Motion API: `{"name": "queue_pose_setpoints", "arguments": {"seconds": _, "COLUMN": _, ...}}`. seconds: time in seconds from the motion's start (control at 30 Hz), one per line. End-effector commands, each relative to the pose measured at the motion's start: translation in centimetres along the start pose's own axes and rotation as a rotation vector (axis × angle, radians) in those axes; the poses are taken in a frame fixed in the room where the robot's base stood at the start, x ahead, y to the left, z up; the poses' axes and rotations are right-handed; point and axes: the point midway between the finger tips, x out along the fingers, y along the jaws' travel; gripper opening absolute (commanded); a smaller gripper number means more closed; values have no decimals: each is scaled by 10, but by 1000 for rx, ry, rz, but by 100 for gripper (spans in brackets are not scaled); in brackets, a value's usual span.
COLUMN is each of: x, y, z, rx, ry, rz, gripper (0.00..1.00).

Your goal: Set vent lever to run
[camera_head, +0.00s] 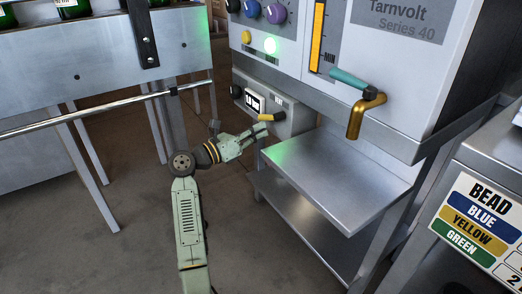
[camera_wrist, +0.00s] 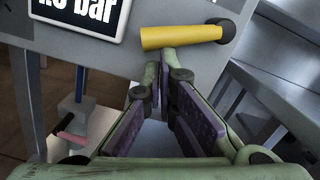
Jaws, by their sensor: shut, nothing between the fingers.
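A lever with a yellow handle (camera_head: 268,117) sticks out from a small grey box (camera_head: 288,122) under the machine. In the wrist view the yellow handle (camera_wrist: 182,37) lies nearly level, running left from a dark pivot (camera_wrist: 227,30). A readout (camera_wrist: 80,14) ending in "bar" is to its left. My gripper (camera_head: 258,131) is at the box, just below the handle. In the wrist view my gripper (camera_wrist: 162,62) is shut and empty, its fingertips right under the handle's middle. I cannot tell whether they touch it. Any lever position marks are unreadable.
A steel shelf (camera_head: 335,175) stands right of my gripper. Above it hangs a brass spout (camera_head: 366,115) with a teal handle (camera_head: 349,79). A rail (camera_head: 90,112) and a bench with bottles (camera_head: 72,8) are on the left. Coloured knobs (camera_head: 274,13) sit higher on the machine.

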Motion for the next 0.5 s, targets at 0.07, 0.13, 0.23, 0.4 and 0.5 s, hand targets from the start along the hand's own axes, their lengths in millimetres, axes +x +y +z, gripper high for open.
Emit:
{"name": "queue_pose_setpoints", "arguments": {"seconds": 0.07, "x": 0, "y": 4, "z": 0, "rx": 66, "ry": 0, "rz": -6, "gripper": 0}}
{"name": "queue_pose_setpoints", "arguments": {"seconds": 0.13, "x": 0, "y": 6, "z": 4, "rx": 118, "ry": 0, "rz": -12, "gripper": 0}}
{"name": "queue_pose_setpoints", "arguments": {"seconds": 0.23, "x": 1, "y": 7, "z": 10, "rx": 183, "ry": -1, "rz": -19, "gripper": 0}}
{"name": "queue_pose_setpoints", "arguments": {"seconds": 0.4, "x": 2, "y": 8, "z": 16, "rx": 204, "ry": -1, "rz": -21, "gripper": 0}}
{"name": "queue_pose_setpoints", "arguments": {"seconds": 0.5, "x": 2, "y": 9, "z": 19, "rx": 202, "ry": -1, "rz": -21, "gripper": 0}}
